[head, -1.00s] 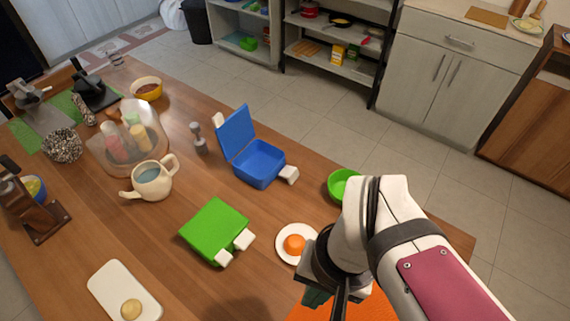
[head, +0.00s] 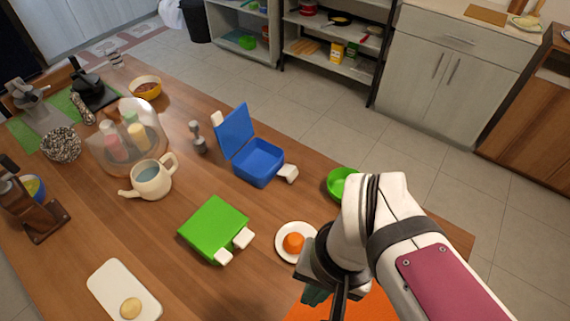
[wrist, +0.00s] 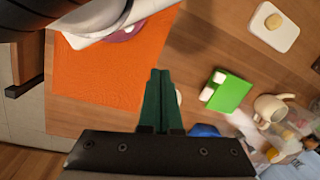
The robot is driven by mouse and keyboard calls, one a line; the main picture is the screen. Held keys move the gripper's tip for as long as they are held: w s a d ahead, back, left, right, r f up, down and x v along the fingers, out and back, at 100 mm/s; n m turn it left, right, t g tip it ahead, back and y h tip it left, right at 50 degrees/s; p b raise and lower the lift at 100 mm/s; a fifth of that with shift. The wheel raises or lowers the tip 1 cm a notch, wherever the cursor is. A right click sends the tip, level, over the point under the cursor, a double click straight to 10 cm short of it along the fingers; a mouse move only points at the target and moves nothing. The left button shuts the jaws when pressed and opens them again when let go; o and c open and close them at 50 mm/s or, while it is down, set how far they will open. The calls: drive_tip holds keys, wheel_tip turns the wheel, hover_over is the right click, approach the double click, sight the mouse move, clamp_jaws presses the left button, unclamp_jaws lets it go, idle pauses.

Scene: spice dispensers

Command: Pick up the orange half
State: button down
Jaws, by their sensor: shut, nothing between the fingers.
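The orange half (head: 293,242) lies on a small white plate (head: 284,250) on the wooden table, in the lower middle of the head view. My gripper (wrist: 160,74) shows in the wrist view with its green fingers together and nothing between them. In the head view the gripper's dark end is just right of the plate, above the table and mostly behind my wrist. In the wrist view only a pale sliver, perhaps the plate, shows right of the fingers; the orange half is hidden there.
An orange mat (wrist: 105,65) lies below my arm. A green closed box (head: 214,229) stands left of the plate, an open blue box (head: 259,162) behind it, and a green bowl (head: 337,184) behind right. A white board (head: 112,283) is at the front left.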

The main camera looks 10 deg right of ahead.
drive_tip(key=shift+c, duration=1.5)
unclamp_jaws()
drive_tip(key=w+d+f+m+y, duration=0.5)
drive_tip(key=w+m+y, duration=0.2)
drive_tip(key=m, duration=0.1)
drive_tip(key=m+t+y, duration=0.2)
drive_tip(key=m+t, duration=0.4)
drive_tip(key=m, duration=0.1)
approach(302, 243)
drive_tip(key=x, duration=1)
drive_tip(key=shift+a, duration=0.2)
